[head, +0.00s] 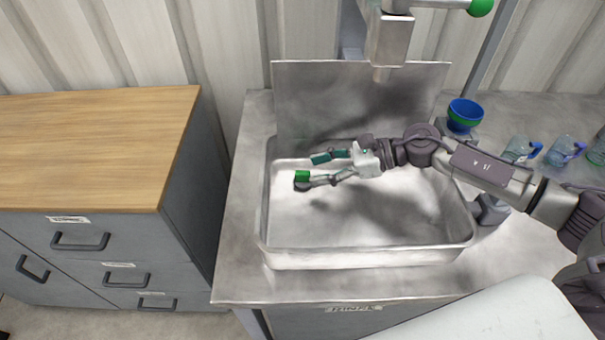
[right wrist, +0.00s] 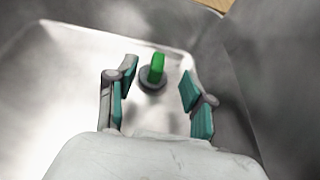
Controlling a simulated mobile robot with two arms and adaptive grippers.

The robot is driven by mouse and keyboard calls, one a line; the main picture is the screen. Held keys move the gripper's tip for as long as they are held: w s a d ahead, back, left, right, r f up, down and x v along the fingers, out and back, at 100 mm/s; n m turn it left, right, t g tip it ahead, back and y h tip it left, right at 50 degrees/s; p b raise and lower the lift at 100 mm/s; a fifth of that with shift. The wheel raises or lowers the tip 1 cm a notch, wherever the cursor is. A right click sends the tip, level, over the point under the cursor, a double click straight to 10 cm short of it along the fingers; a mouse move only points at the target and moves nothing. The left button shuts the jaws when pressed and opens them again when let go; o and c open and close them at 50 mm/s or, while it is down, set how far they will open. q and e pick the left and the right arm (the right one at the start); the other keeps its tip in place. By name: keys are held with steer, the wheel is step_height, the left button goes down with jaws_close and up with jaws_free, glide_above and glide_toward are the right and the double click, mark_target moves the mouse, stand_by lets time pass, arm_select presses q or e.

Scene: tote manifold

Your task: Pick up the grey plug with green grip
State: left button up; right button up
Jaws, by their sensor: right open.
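The grey plug with green grip (head: 302,176) is in the left part of the metal sink basin (head: 365,257). In the right wrist view the plug (right wrist: 156,72) stands with its green grip up, ahead of the fingers and between their lines. My right gripper (head: 325,169) is open, with teal pads, and reaches in over the basin from the right. In the right wrist view its fingers (right wrist: 157,87) are spread and hold nothing. In the head view the nearer fingertip appears close to the plug; whether they touch I cannot tell. My left gripper is out of view.
A faucet (head: 388,45) with a green knob hangs above the back of the basin. A wood-topped drawer cabinet (head: 95,140) is at left.

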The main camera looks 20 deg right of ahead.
mark_target(298, 181)
steer(key=shift+w+a+f, duration=0.15)
steer(key=shift+a, duration=0.1)
steer(key=p+x, duration=0.2)
steer(key=x, duration=0.3)
steer(key=shift+f, duration=0.15)
steer(key=shift+a+f, duration=0.15)
steer(key=shift+s, duration=0.25)
jaws_close()
